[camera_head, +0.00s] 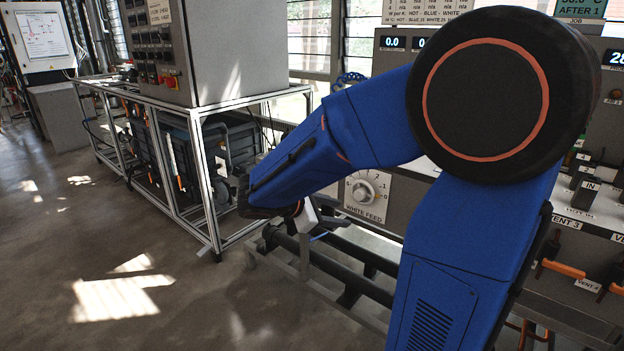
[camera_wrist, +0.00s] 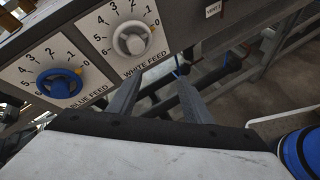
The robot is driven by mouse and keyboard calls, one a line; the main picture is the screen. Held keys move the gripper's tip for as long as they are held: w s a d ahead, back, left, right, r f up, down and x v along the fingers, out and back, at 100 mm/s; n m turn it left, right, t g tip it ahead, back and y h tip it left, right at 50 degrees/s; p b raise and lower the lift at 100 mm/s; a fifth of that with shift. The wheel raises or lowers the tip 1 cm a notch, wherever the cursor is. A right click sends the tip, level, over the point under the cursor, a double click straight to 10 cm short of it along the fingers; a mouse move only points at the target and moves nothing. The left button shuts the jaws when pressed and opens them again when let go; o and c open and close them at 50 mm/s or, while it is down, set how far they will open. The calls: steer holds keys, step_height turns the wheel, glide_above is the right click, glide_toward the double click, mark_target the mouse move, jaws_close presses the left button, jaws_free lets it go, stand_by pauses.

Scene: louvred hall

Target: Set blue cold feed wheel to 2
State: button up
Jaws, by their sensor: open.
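The blue feed wheel (camera_wrist: 58,86) is a blue knob on a white dial plate numbered 0 to 6, at the left of the wrist view. Its orange mark sits at about 0. In the head view I cannot see this wheel; my blue arm covers much of the panel. My gripper (camera_wrist: 160,82) is open and empty, its two grey fingers apart. It is to the right of the blue wheel in the wrist view, below the white feed wheel (camera_wrist: 133,40), and touches neither. In the head view my gripper shows small and partly hidden by my arm.
The white feed dial plate (camera_head: 375,207) shows beside my arm in the head view. Dark pipes (camera_head: 345,275) run low in front of the panel. A metal frame (camera_head: 205,180) with a grey cabinet (camera_head: 228,50) stands at the left. The floor (camera_head: 90,270) at the left is clear.

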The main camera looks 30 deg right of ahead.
steer(key=w+a+n+t+h, duration=0.2)
steer(key=w+n+t, duration=0.15)
steer(key=w, duration=0.55)
steer(key=w+a+n+t+h, duration=0.25)
steer(key=w+n, duration=0.25)
steer(key=w, duration=0.3)
steer(key=x, duration=0.8)
steer(key=shift+w+d+r, duration=0.15)
steer(key=shift+w+d, duration=0.05)
steer(key=shift+d, duration=0.15)
